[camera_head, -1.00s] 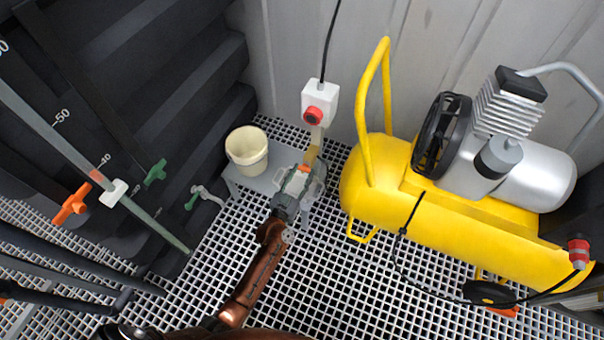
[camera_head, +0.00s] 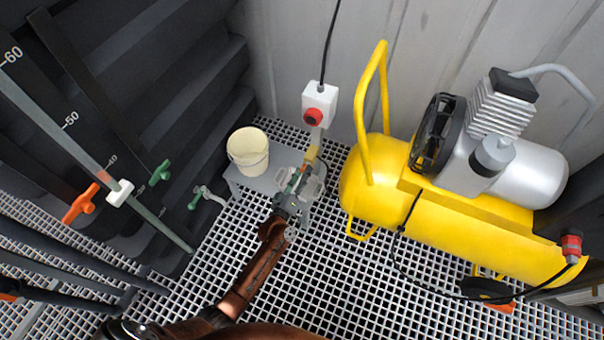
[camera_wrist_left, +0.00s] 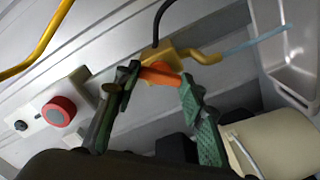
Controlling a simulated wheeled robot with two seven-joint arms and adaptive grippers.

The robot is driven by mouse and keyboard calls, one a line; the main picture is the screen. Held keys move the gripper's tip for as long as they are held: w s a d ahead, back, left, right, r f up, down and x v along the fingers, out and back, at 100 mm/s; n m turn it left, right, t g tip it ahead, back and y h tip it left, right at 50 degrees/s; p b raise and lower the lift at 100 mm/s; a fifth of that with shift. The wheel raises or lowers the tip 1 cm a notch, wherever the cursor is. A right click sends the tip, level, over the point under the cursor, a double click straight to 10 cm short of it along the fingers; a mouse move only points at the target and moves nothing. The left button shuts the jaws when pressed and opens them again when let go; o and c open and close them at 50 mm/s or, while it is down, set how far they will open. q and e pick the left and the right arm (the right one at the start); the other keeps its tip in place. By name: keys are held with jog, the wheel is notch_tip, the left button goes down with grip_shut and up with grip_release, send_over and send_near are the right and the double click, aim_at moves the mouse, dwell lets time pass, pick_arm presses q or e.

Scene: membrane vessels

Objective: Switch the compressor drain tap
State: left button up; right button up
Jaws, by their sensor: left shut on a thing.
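The drain tap is a brass body (camera_wrist_left: 172,54) with a short orange handle (camera_wrist_left: 160,77) and a bent brass spout in the left wrist view. A thin pale blue stream or tube runs from the spout towards a grey-white container at the upper right. In the head view only the brass part (camera_head: 311,155) shows, under the white box; the handle is hidden by my gripper. My left gripper (camera_head: 297,182) is at the tap. In the wrist view its green-padded fingers (camera_wrist_left: 160,80) stand on both sides of the orange handle, shut on it. My right gripper is not in view.
A yellow compressor (camera_head: 460,230) stands on the grating to the right. A white box with a red button (camera_head: 313,116) is above the tap. A cream bucket (camera_head: 248,152) stands on a grey bench at the left. Orange (camera_head: 80,204) and green (camera_head: 160,172) valve handles sit further left.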

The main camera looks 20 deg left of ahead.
pick_arm(q)
jog(key=n, duration=0.6)
jog(key=shift+f, duration=0.1)
jog(key=shift+n, duration=0.3)
dwell(0.3)
jog(key=o, duration=1.2)
jog(key=shift+c, duration=0.2)
jog(key=s, duration=1.2)
jog(key=shift+a, duration=0.25)
